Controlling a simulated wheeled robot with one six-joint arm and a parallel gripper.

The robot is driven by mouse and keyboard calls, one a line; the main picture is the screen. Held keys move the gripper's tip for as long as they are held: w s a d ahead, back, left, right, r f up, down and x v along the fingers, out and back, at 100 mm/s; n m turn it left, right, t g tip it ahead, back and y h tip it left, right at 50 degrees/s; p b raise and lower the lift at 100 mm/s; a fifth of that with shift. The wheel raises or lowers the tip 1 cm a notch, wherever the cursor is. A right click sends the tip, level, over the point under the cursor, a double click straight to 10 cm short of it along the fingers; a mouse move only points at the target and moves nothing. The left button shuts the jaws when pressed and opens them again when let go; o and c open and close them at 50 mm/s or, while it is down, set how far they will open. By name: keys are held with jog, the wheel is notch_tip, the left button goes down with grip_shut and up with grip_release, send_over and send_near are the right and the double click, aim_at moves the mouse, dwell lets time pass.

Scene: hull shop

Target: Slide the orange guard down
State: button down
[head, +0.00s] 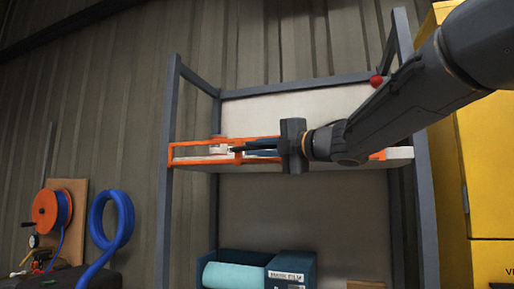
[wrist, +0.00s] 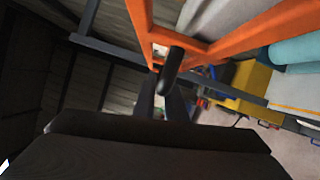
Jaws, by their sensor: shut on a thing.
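The orange guard (head: 190,146) is a rectangular frame across the front of the rack's middle shelf. Its bars also cross the top of the wrist view (wrist: 240,34). My gripper (head: 238,150) reaches in from the right, and its dark fingers are shut on the guard near its middle. In the wrist view the fingertips (wrist: 165,82) meet the guard at a corner where orange bars join. My gripper and arm hide part of the guard's right half, so the exact grip is hard to see.
The grey rack (head: 168,200) has a red ball-like thing (head: 376,81) near its upper right. A blue bin (head: 292,268) and a teal roll (head: 235,275) sit low in it. A yellow cabinet (head: 490,180) stands close at right. A blue hose (head: 110,225) hangs left.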

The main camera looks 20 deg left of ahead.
notch_tip(320, 180, down, 7)
jog(key=b, duration=0.5)
jog(key=shift+f, duration=0.3)
jog(key=c, duration=1.8)
grip_release()
jog(key=b+v, duration=0.1)
jog(key=v, duration=0.7)
jog(key=shift+b, duration=0.3)
